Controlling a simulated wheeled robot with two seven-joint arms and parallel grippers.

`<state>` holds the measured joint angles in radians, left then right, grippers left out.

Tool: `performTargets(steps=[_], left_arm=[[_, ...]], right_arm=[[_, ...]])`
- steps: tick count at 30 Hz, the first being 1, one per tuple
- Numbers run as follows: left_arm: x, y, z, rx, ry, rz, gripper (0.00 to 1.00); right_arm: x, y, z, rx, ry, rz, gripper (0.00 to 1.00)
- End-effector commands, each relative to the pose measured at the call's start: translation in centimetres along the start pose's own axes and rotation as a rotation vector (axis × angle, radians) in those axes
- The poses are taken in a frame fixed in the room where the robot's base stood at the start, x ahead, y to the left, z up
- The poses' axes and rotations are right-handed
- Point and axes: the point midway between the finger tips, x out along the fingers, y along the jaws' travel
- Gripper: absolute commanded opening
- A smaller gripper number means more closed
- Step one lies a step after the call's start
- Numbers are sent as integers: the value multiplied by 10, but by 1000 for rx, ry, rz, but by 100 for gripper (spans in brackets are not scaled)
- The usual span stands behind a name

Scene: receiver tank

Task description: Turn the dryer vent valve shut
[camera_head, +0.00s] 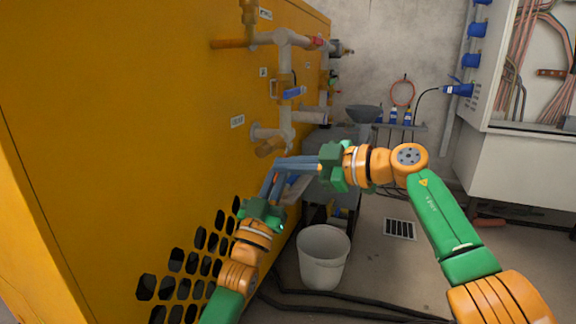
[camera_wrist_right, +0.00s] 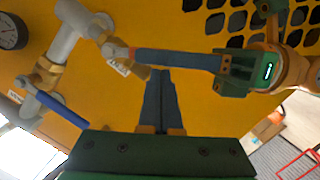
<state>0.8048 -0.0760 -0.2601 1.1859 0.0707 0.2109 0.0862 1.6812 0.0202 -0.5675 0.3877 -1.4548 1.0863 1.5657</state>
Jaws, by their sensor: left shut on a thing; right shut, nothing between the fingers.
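The dryer vent valve appears to be the lower brass fitting (camera_head: 269,148) on the grey pipe of the yellow cabinet. It also shows in the right wrist view (camera_wrist_right: 136,73), beside a white tag. My left gripper (camera_wrist_right: 137,56) reaches in with its fingers shut at this fitting. The part between its fingers, likely the valve's handle, is hidden. My right gripper (camera_wrist_right: 160,73) is shut and empty, its blue fingertips a little below the left fingers in the right wrist view. In the head view the two grippers' fingers overlap just below the pipe.
Above is another brass valve with a blue lever (camera_head: 294,92). The yellow cabinet (camera_head: 130,110) fills the left side, with vent holes low down. A white bucket (camera_head: 322,270) stands on the floor below the grippers. Black hoses lie on the floor; a grey cabinet is at right.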

Motion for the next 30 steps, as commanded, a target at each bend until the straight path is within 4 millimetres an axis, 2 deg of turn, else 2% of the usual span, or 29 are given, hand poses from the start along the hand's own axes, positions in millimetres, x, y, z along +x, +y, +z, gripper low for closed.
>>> performTargets(steps=[9,13,20,21,22,30], left_arm=[[0,0,1,0,-2,0,0],[0,0,1,0,-2,0,0],[0,1,0,0,3,1,0],[0,1,-1,0,4,1,13],[0,1,-1,0,5,2,21],[-1,1,-4,0,14,3,22]], right_arm=[[0,0,2,-1,0,0,0],[3,-1,12,-48,-1,12,0],[3,-2,16,-57,-6,15,0],[3,-2,16,-56,-8,15,0],[3,-2,17,-56,-8,15,0],[3,-2,18,-54,-11,15,0]])
